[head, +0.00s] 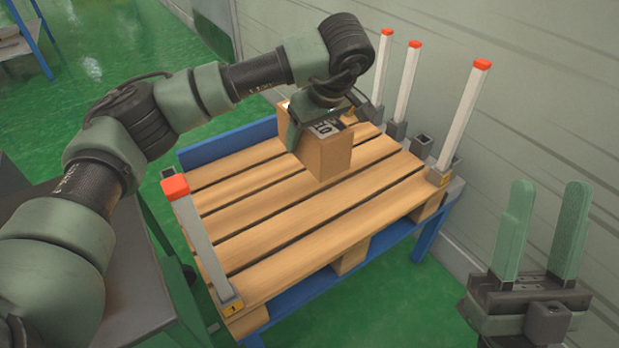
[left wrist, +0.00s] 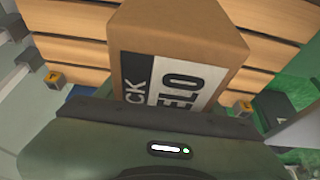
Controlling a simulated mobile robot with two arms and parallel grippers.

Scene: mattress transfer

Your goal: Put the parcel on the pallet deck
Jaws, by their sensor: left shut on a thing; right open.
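The parcel (head: 329,152) is a brown cardboard box with a black and white printed label. My left gripper (head: 322,122) is shut on it from above, and the arm hides part of its top. The parcel shows over the rear part of the pallet deck (head: 262,217), which has wooden slats with gaps. I cannot tell whether its underside touches the slats. In the left wrist view the parcel (left wrist: 190,35) fills the upper middle, with slats on both sides. My right gripper (head: 541,235) is open and empty at the right, away from the pallet.
White posts with red tops stand at the pallet's edges: one at front left (head: 203,240), and several along the right, including one (head: 463,115). Empty sockets (head: 422,145) sit near them. A blue frame (head: 228,150) carries the pallet. The front slats are clear. A wall runs behind at right.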

